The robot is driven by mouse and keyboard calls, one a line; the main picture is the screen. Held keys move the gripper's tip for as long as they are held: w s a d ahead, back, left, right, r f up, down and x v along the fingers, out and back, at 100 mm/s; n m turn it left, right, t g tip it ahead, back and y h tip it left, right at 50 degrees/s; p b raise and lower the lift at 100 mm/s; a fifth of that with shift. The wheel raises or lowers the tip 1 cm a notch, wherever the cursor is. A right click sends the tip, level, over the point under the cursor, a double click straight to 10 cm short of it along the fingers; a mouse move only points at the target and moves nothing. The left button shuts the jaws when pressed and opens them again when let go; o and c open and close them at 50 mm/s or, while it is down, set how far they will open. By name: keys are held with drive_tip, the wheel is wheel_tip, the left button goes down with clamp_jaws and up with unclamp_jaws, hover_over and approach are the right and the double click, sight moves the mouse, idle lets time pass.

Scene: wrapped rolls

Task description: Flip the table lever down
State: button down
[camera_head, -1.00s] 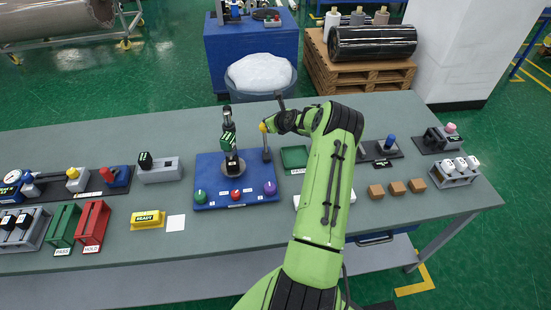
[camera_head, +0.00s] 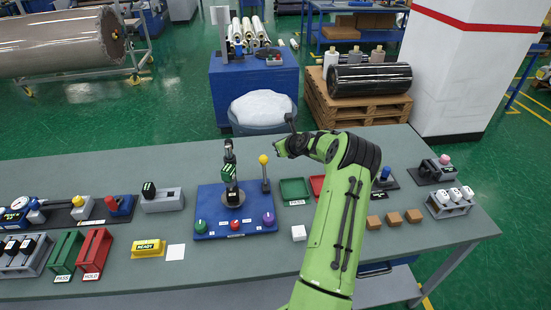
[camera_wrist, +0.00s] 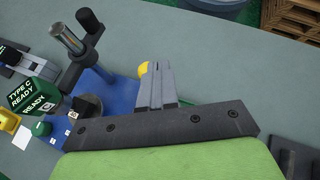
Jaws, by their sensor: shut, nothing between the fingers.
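The table lever (camera_head: 265,182) is a grey stick with a yellow ball knob (camera_head: 263,159). It stands upright at the back right of the blue panel (camera_head: 206,218) on the table. My gripper (camera_head: 280,148) is just right of and slightly above the knob in the head view, shut and empty. In the wrist view the shut fingers (camera_wrist: 157,84) partly cover the yellow knob (camera_wrist: 143,69), which shows at their left edge. The lever's stick is hidden there. I cannot tell whether the fingers touch the knob.
A black-and-grey device with a green label (camera_head: 231,178) stands on the panel left of the lever. Green (camera_head: 200,225), red and purple buttons line the panel's front. A green tray (camera_head: 295,188) lies right of the panel. The table behind the panel is clear.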

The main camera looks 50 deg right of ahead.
drive_tip(key=r, duration=0.1)
drive_tip(key=d+r, duration=0.1)
drive_tip(key=r, duration=0.1)
drive_tip(key=d+r, duration=0.1)
drive_tip(key=r, duration=0.1)
drive_tip(key=shift+s, duration=0.15)
drive_tip(key=shift+a, duration=0.1)
